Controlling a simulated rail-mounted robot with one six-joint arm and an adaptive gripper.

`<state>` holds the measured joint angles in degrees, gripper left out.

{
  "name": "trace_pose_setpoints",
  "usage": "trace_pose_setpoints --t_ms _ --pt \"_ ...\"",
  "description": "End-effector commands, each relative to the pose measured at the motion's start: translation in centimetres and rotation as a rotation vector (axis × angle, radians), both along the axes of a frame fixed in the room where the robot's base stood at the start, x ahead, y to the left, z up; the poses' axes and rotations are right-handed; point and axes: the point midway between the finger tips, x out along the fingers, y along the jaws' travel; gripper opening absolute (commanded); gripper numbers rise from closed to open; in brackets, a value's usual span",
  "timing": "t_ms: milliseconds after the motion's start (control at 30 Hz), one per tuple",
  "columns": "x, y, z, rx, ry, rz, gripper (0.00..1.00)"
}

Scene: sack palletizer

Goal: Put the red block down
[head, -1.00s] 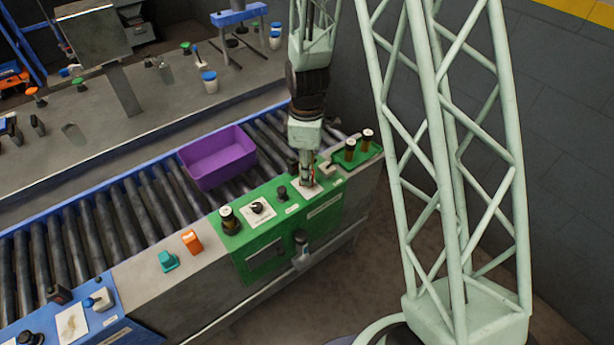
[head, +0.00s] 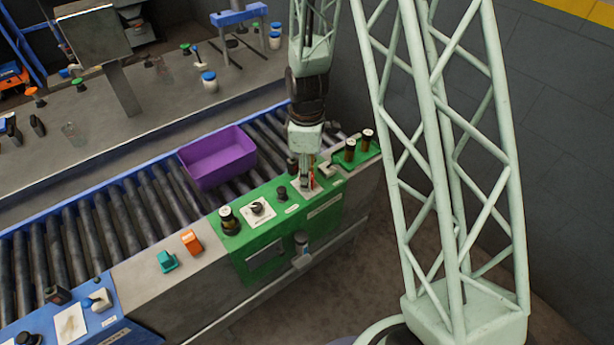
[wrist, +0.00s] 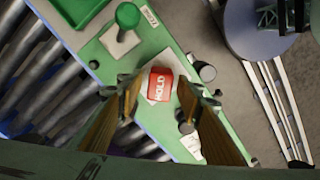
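The red block (wrist: 160,84), marked HOLD in white, shows in the wrist view between the two fingertips. A pale plate lies around it on the green panel (wrist: 95,55). My gripper (wrist: 159,92) is open, with a visible gap between each finger and the block. In the head view my gripper (head: 307,184) points down at the right part of the green panel (head: 268,262). Only a sliver of red (head: 313,180) shows beside the fingers there. I cannot tell whether the block touches the plate.
A purple bin (head: 217,160) sits on the roller conveyor (head: 150,205) behind the panel. An orange block (head: 191,241) and a teal block (head: 167,261) lie on the grey ledge to the left.

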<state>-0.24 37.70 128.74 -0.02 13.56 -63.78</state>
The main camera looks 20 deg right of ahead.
Motion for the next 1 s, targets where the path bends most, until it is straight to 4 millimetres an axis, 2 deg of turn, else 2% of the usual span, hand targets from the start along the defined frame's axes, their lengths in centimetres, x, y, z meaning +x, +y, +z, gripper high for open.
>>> trace_pose_setpoints --t_ms 467,667,1000 --pt "0.1 0.0 0.7 0.000 -0.002 0.000 0.34" --pt "0.1 0.0 2.3 0.000 -0.001 0.000 0.34" --pt "0.1 0.0 6.1 0.000 -0.002 0.000 0.34"
